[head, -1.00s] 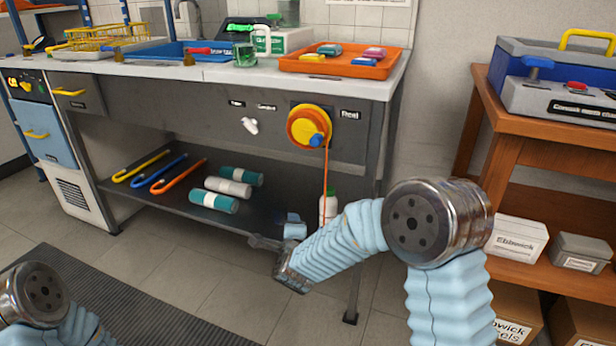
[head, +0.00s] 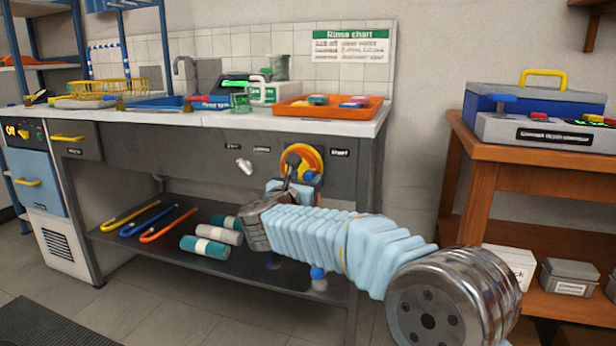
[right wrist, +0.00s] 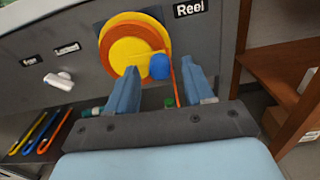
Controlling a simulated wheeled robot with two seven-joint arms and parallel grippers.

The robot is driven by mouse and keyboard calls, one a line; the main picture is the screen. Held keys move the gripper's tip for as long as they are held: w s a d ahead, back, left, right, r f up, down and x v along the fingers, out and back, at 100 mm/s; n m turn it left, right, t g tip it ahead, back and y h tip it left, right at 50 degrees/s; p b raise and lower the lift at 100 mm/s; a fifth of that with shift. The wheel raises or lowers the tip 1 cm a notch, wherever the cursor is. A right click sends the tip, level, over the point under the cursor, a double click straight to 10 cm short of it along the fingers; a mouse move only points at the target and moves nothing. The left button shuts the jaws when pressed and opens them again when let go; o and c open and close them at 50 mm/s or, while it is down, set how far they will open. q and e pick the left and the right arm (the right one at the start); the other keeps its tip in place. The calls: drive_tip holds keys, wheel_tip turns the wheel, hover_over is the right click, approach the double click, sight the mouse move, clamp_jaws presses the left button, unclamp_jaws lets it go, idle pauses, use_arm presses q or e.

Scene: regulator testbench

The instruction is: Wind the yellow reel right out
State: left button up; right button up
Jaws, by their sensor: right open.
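The yellow reel (head: 314,160), with an orange band, is on the dark front panel of the bench and is partly hidden by my right gripper (head: 293,172). In the right wrist view the reel (right wrist: 128,50) shows almost whole, with its blue knob (right wrist: 160,67) at its lower right. An orange cord (right wrist: 174,82) runs down from the reel's right side. My right gripper (right wrist: 161,72) is open. Its fingers point at the reel, with the knob in line with the gap between them; I cannot tell whether they touch it. My left gripper is out of view.
A white tap-like handle (head: 244,166) is on the panel left of the reel. The lower shelf (head: 185,258) holds teal and white rolls (head: 204,249) and coloured hooked rods (head: 168,224). A wooden stand (head: 468,190) is at the right.

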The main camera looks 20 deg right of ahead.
drive_tip(key=shift+x, duration=1.45)
clamp_jaws()
